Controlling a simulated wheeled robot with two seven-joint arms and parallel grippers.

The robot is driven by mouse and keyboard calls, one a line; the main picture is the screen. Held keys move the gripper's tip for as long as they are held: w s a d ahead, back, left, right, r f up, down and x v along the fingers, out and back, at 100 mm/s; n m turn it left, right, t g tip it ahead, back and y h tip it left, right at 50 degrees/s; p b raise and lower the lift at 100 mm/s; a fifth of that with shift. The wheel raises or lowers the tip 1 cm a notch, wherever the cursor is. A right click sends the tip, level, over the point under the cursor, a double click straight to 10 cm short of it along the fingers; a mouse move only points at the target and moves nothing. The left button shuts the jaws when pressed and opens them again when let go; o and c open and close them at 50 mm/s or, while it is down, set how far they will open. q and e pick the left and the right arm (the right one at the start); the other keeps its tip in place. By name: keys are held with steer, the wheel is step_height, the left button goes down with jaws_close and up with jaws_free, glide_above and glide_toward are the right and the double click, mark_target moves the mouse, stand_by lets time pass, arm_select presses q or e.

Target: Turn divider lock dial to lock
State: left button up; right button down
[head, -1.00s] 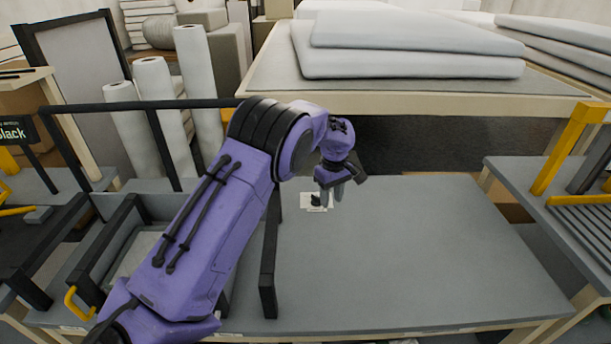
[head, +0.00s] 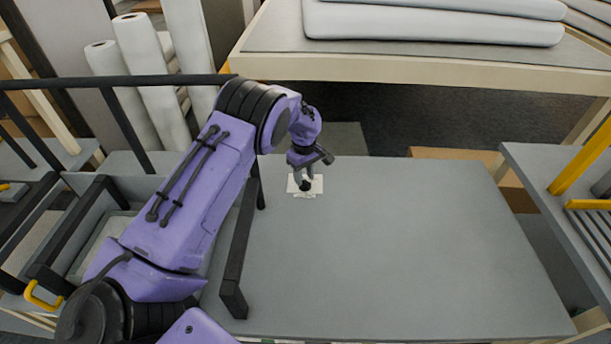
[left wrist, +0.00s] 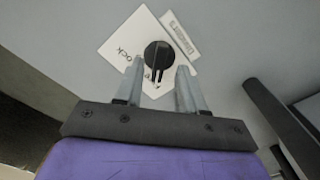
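The divider lock dial (left wrist: 158,56) is a round black knob on a white label plate (left wrist: 120,40) with printed words, partly readable as "ock" and "Dividers". In the head view the dial (head: 305,186) and its plate (head: 315,184) lie on the grey table, just below my left gripper (head: 304,177). In the left wrist view my left gripper (left wrist: 160,82) is open, with its two grey fingers apart on either side of the dial's near part. I cannot tell whether the fingers touch the dial. My right gripper is not in view.
The grey tabletop (head: 400,250) is clear to the right of the dial. A black divider bar (head: 238,250) stands left of it, and a yellow-handled bin (head: 45,295) is farther left. White rolls (head: 150,80) and a table with padded sheets (head: 430,25) stand behind.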

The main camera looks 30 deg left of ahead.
arm_select(q)
steer(key=shift+f, duration=0.7)
steer(key=shift+d, duration=0.15)
jaws_close()
